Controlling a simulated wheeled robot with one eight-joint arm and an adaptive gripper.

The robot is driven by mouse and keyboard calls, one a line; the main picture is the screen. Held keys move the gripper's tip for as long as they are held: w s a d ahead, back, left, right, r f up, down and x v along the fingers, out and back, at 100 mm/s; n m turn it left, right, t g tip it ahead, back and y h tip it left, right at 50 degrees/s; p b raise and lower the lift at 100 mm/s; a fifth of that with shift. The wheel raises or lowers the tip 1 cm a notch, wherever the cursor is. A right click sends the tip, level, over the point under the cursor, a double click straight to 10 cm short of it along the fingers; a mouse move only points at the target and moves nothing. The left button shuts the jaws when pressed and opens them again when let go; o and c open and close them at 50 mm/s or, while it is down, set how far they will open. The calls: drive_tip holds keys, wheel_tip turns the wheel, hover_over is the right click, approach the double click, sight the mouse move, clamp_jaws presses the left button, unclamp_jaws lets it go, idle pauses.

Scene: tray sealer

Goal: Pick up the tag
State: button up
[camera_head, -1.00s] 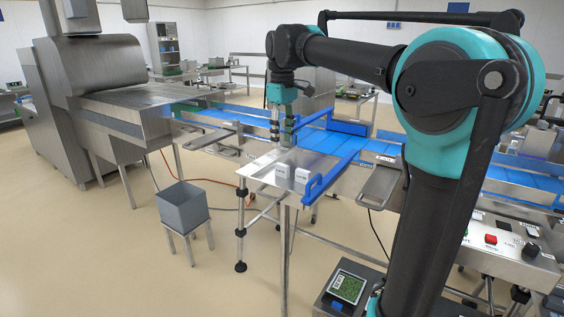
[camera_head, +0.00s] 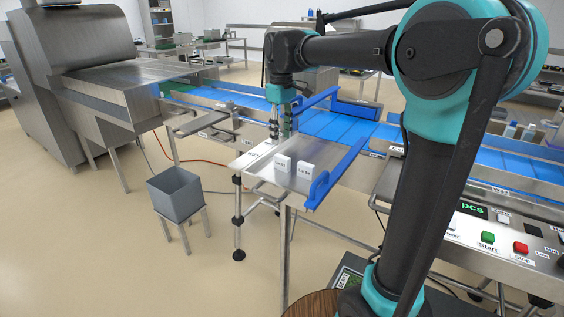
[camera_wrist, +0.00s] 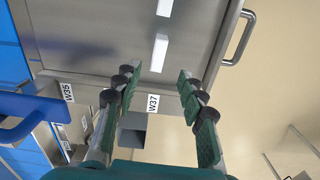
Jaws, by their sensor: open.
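Two small white tags with dark print stand side by side on the steel table plate (camera_head: 250,160), the left tag (camera_head: 283,163) and the right tag (camera_head: 305,171). The print is too small to read surely. In the wrist view they show from above as narrow white blocks, one tag (camera_wrist: 158,53) nearer the fingers and the other tag (camera_wrist: 164,8) at the top edge. My gripper (camera_head: 281,136) is above the plate, behind the tags in the head view.
A blue guide rail (camera_head: 336,175) borders the plate's right side, beside a blue conveyor (camera_head: 340,128). A grey bin (camera_head: 177,195) stands on a stool to the left. A control panel with green and red buttons (camera_head: 520,248) is at the right. Floor around the bin is clear.

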sight(282, 156)
wheel_tip(282, 156, down, 9)
drive_tip(key=shift+w+d+f, duration=0.1)
idle(0.5)
drive_tip(key=shift+c, duration=0.5)
clamp_jaws()
